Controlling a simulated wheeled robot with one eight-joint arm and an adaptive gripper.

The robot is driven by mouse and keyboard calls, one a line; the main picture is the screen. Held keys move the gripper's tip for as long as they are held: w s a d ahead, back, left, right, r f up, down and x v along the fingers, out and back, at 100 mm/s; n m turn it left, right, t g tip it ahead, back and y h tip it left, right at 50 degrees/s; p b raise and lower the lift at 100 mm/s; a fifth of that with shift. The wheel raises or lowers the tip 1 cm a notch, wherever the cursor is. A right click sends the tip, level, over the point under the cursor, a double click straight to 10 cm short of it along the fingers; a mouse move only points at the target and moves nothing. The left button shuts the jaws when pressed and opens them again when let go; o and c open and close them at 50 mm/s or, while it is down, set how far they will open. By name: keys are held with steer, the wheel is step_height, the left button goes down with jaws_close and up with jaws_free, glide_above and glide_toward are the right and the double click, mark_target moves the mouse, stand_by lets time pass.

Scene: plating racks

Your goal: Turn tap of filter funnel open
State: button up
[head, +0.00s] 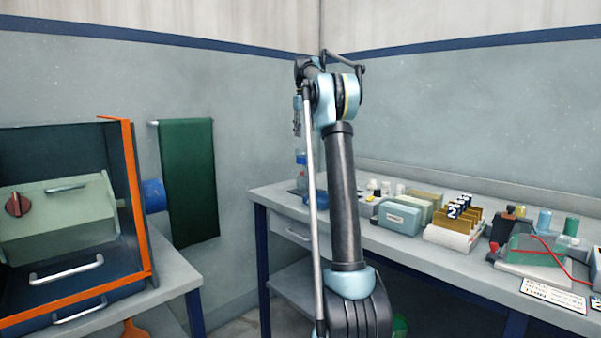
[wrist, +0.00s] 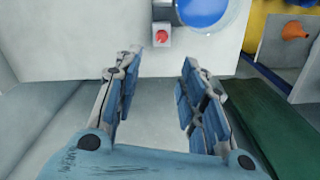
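My gripper (wrist: 160,65) is open in the wrist view, its two blue-padded fingers apart with nothing between them. Beyond the fingertips is a round blue thing (wrist: 203,10) on a pale surface, cut off by the top edge. A small red part (wrist: 162,36) in a pale square mount sits beside it, apart from the fingers. I cannot tell for sure whether these belong to the filter funnel and its tap. In the head view my gripper (head: 297,122) hangs small at the end of the raised arm, above a clear blue bottle (head: 301,172) on the bench.
The right-hand bench (head: 450,262) holds boxes, a gold rack (head: 457,217) and a green clear container (head: 533,250). A dark orange-edged cabinet (head: 127,190) and a green towel (head: 189,180) are at left. An orange cone-shaped thing (wrist: 294,30) shows in the wrist view.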

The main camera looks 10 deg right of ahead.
steer(key=f, duration=1.7)
steer(key=shift+a+f, duration=0.15)
steer(key=shift+a, duration=0.1)
jaws_close()
